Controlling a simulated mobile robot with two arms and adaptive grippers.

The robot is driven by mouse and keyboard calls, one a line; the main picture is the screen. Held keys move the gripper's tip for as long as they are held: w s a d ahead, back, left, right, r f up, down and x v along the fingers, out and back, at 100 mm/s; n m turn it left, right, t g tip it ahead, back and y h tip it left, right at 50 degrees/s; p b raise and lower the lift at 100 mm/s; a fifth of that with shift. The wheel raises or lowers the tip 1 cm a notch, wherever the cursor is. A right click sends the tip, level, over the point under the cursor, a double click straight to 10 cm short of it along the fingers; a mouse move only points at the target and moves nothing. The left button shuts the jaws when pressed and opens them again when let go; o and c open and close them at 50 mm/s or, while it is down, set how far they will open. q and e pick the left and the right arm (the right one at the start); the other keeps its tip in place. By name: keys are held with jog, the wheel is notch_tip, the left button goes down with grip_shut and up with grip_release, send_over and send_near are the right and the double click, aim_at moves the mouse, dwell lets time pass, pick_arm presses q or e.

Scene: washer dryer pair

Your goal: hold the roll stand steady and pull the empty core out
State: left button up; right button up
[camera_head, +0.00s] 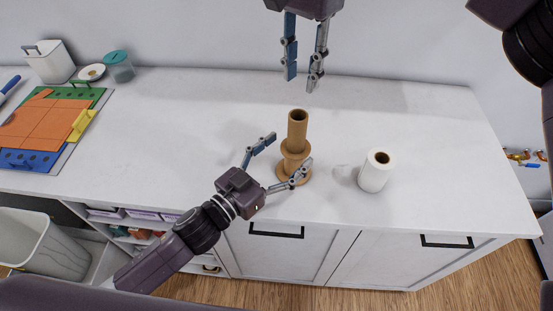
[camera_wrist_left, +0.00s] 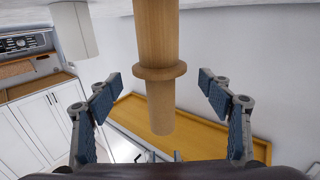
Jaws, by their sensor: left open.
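The roll stand (camera_head: 294,172) is wooden and upright near the front of the counter, with a round base and a collar. The core (camera_head: 297,131), a brown hollow tube, stands upright on it. My left gripper (camera_head: 290,152) is open low at the stand, one finger on each side; contact is not clear. In the left wrist view the collared wooden stand (camera_wrist_left: 160,72) shows between the spread fingers of the left gripper (camera_wrist_left: 160,82), with gaps on both sides. My right gripper (camera_head: 301,82) is open and empty, fingers pointing down, above and behind the core.
A white paper roll (camera_head: 375,171) stands right of the stand. At the left are a coloured board (camera_head: 42,130), a white canister (camera_head: 50,62), a small plate (camera_head: 91,72) and a teal-lidded jar (camera_head: 119,66). The counter (camera_head: 200,115) is clear between them.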

aim_at(298, 130)
pick_arm(q)
jog(key=shift+x, duration=1.8)
jog(key=shift+c, duration=0.6)
jog(key=c, duration=1.5)
pick_arm(e)
jog(key=o, duration=0.5)
jog(key=shift+c, duration=0.2)
jog(key=shift+o, duration=0.6)
jog(key=shift+f+m, duration=0.15)
jog(key=shift+m, duration=0.35)
notch_tip(298, 130, down, 15)
jog(key=m, duration=1.3)
